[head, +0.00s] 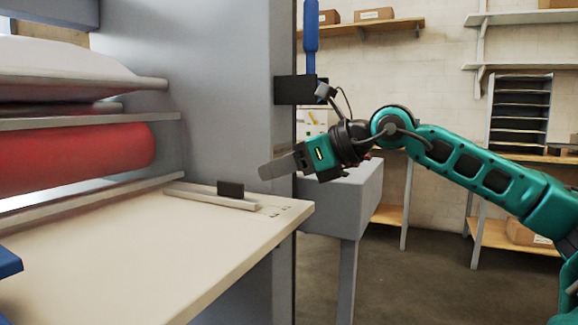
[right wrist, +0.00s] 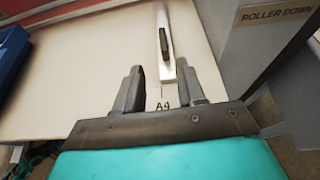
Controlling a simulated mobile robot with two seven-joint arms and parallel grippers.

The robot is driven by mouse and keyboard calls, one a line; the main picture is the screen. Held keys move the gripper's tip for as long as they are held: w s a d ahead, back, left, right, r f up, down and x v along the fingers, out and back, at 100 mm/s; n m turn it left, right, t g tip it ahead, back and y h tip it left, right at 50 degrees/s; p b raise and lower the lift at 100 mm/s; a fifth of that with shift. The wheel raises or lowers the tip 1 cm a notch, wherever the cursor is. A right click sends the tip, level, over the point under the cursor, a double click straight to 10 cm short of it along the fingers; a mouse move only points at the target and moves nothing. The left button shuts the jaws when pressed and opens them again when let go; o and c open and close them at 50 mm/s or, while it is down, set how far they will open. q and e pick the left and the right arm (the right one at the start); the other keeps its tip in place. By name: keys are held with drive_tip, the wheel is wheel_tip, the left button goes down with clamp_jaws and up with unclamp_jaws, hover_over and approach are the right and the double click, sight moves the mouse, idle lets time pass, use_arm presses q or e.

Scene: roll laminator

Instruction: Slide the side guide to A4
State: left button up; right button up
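The side guide is a pale bar (head: 212,198) with a dark upright tab (head: 230,188), lying on the cream feed table (head: 130,245) of the laminator. In the right wrist view the guide bar (right wrist: 169,68) and its dark tab (right wrist: 164,42) lie ahead of my fingers. The black A4 mark (right wrist: 162,106) shows between the fingers, just off the bar's near end. Small marks (head: 280,210) also show there in the head view. My right gripper (head: 264,172) is open and empty, above and right of the guide; its fingers also show in the right wrist view (right wrist: 158,68). My left gripper is out of view.
The red roller (head: 75,158) is at the left behind the table. A grey side housing (head: 225,90) rises behind the guide. A ROLLER DOWN label (right wrist: 272,16) and a blue-handled lever (head: 311,28) are at the right. A blue object (head: 8,262) is at the left edge.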

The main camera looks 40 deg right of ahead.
drive_tip(key=shift+v, duration=0.85)
